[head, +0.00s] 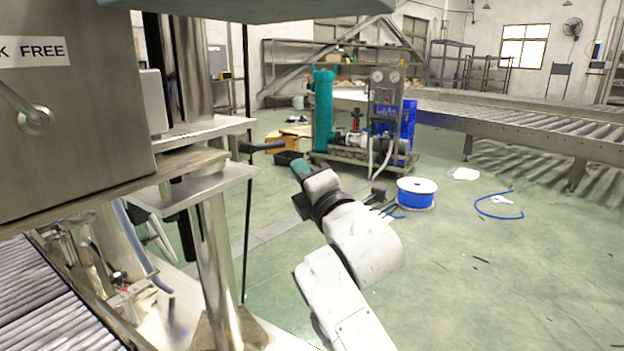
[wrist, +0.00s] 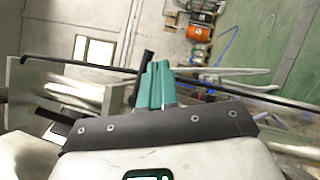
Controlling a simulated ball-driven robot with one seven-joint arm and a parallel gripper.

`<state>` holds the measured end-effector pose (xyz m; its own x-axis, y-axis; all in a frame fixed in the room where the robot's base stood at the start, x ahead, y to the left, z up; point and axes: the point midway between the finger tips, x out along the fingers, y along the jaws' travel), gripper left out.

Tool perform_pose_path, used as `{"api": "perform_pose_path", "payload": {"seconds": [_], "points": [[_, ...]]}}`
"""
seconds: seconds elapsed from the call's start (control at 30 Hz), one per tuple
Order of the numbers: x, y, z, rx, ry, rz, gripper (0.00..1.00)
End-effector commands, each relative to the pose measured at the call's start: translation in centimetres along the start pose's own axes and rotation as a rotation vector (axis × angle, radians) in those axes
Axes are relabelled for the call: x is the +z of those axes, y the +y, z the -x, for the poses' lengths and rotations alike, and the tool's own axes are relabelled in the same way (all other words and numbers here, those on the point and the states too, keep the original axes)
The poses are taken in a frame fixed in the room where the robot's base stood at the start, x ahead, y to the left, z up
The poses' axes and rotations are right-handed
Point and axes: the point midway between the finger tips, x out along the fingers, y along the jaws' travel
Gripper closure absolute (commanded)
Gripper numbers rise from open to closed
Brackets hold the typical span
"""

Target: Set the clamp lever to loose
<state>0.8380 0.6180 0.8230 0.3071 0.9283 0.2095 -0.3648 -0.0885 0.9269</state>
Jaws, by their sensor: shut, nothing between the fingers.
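My gripper (head: 301,168) has teal fingers and stands out over open floor, right of the steel machine. In the wrist view its fingers (wrist: 154,86) are together and hold nothing. A short black lever-like handle (head: 262,147) sticks out at the machine's right side, up and left of my fingers and apart from them. A black bar (wrist: 146,62) shows just beyond the fingertips in the wrist view; I cannot tell whether they touch. A grey lever (head: 33,119) sits on the machine's front panel at far left. No label in view names the clamp lever.
The steel machine (head: 75,130) with its plates and post (head: 215,250) fills the left. A thin black upright rod (head: 248,220) stands near my gripper. Floor at right is mostly free.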

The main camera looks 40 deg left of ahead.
Motion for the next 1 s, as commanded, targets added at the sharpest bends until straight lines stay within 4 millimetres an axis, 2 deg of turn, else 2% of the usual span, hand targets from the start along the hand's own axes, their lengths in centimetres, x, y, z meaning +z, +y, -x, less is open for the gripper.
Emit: {"api": "perform_pose_path", "payload": {"seconds": [0.2, 0.4, 1.0], "points": [[0.2, 0.1, 3.3, -0.002, -0.002, -0.001, 1.00], [0.1, 0.0, 4.8, -0.001, -0.001, -0.001, 1.00], [0.0, -0.1, 5.0, -0.001, 0.000, 0.000, 1.00]]}}
